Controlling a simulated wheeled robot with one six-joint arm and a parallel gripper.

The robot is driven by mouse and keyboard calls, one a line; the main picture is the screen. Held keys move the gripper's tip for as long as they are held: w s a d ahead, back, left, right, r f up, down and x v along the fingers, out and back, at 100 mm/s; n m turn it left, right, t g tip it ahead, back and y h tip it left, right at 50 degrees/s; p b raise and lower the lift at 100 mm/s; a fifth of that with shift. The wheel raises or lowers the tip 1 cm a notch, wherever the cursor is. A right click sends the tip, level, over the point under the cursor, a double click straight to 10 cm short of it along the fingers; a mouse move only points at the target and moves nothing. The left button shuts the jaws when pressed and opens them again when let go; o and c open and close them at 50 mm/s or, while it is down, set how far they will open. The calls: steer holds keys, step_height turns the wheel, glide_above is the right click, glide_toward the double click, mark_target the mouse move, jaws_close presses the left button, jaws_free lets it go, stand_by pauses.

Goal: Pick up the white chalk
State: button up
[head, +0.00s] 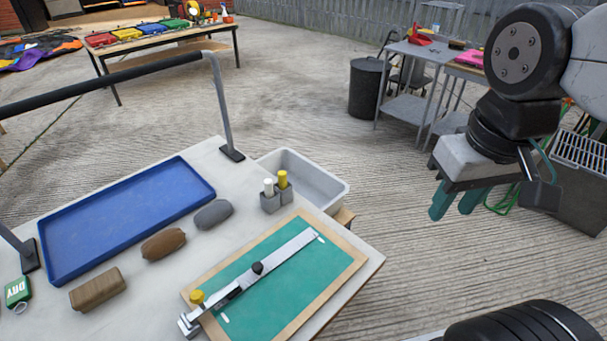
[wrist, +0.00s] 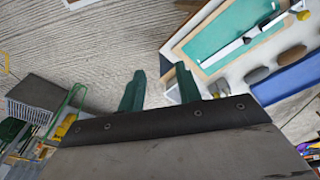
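The white chalk (head: 268,187) stands upright in a small grey two-cup holder (head: 270,203) near the table's far right edge. A yellow stick (head: 283,179) stands in the cup beside it. My gripper (head: 455,202) hangs in the air to the right of the table, well apart from the chalk. Its two green fingers are spread with nothing between them, as the wrist view (wrist: 160,84) also shows. In the wrist view the holder is small and partly hidden by my gripper, and I cannot make out the white chalk there.
A green board (head: 290,270) with a metal ruler (head: 262,268) lies in front of the holder. A grey eraser-like block (head: 213,214), two brown ones and a blue tray (head: 125,220) lie to the left. A pale bin (head: 312,178) sits behind the holder.

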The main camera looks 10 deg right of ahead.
steer(key=w+a+f+n+t, duration=0.1)
steer(key=w+f+n+t, duration=0.2)
steer(key=w, duration=0.9)
steer(key=w+a+f+t, duration=0.1)
steer(key=w+f+t, duration=0.35)
steer(key=w, duration=0.85)
steer(key=n+t+y, duration=0.1)
steer(key=n+y, duration=0.4)
steer(key=y, duration=0.4)
glide_toward(272, 185)
steer(key=x, duration=0.6)
steer(key=shift+w+a+f, duration=0.15)
steer(key=shift+f, duration=0.05)
steer(key=x, duration=0.7)
steer(key=shift+f, duration=0.25)
